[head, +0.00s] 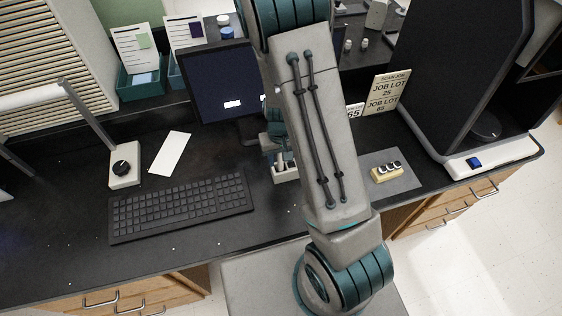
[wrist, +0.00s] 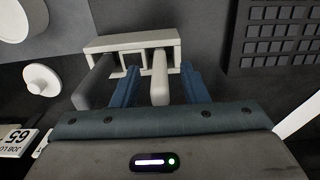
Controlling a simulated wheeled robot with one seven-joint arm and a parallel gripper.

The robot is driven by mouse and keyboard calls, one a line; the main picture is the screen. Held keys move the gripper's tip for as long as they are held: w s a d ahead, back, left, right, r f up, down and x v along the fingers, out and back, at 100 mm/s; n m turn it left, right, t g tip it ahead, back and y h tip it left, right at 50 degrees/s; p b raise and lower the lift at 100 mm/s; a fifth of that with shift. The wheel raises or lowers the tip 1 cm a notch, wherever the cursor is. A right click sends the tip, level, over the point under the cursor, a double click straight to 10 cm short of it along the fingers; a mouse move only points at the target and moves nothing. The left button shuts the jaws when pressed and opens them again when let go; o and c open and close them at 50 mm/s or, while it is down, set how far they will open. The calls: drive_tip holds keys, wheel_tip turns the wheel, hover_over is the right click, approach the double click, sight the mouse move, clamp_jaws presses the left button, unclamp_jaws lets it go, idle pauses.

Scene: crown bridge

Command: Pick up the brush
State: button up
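A pale holder (wrist: 135,41) with square slots shows at the top of the wrist view, and its part beside my arm shows in the head view (head: 286,174). A pale upright handle (wrist: 160,85), perhaps the brush, stands at its right slot. A thicker grey handle (wrist: 95,82) stands at its left. No bristles are visible, so I cannot tell for sure which is the brush. My gripper (wrist: 160,68) is open, its blue fingers on either side of the pale handle with gaps visible. In the head view my arm hides most of the gripper and holder.
A keyboard (head: 182,206) lies left of the holder, with a monitor (head: 220,82) behind. A grey mat (head: 407,181) bearing a small yellowish block with crowns (head: 387,173) lies to the right. A large dark machine (head: 450,70) stands further right. Job lot cards (head: 388,92) stand behind.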

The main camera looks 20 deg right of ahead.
drive_tip(key=shift+f, duration=0.75)
clamp_jaws()
drive_tip(key=shift+r, duration=5.05)
